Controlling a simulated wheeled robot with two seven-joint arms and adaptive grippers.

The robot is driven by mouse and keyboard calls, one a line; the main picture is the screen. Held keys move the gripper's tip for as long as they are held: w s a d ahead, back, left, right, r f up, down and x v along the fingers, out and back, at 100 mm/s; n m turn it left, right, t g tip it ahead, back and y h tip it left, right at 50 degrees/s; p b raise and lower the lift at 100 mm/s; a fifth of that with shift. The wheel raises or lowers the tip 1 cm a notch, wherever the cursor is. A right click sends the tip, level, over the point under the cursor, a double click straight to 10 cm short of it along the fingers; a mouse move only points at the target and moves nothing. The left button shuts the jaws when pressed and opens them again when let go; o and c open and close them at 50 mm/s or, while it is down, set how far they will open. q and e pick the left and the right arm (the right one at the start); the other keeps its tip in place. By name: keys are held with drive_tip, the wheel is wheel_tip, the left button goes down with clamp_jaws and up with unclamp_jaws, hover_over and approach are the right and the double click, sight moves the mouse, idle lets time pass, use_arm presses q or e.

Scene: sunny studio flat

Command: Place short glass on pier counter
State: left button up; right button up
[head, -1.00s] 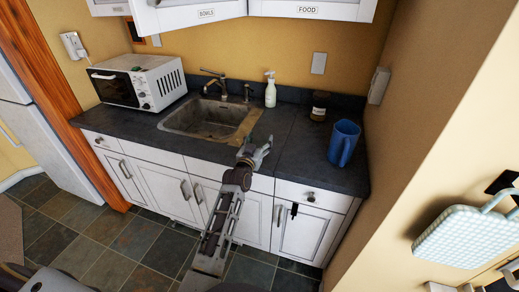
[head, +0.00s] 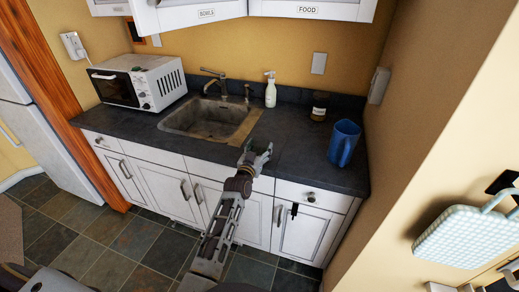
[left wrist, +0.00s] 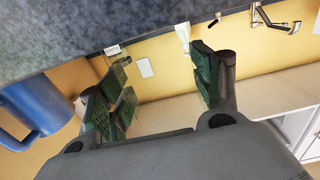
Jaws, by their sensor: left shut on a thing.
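My left gripper (head: 256,156) is at the front edge of the dark counter (head: 290,158), just right of the sink. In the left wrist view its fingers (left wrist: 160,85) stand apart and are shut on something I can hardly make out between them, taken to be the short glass. The glass's outline is not clear in either view. The dark counter slab (left wrist: 90,35) shows close by in the left wrist view. My right gripper is not in view.
A blue mug or pitcher (head: 343,143) stands right of the gripper. A microwave (head: 139,82) stands at the left.

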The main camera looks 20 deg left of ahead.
use_arm(q)
drive_tip(key=o, duration=0.7)
drive_tip(key=shift+f, duration=0.1)
drive_tip(key=o, duration=0.4)
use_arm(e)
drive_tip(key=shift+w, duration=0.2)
use_arm(q)
drive_tip(key=shift+o, duration=0.2)
drive_tip(key=shift+s, duration=0.1)
drive_tip(key=shift+s+a, duration=0.1)
drive_tip(key=shift+s, duration=2.3)
drive_tip(key=s, duration=0.7)
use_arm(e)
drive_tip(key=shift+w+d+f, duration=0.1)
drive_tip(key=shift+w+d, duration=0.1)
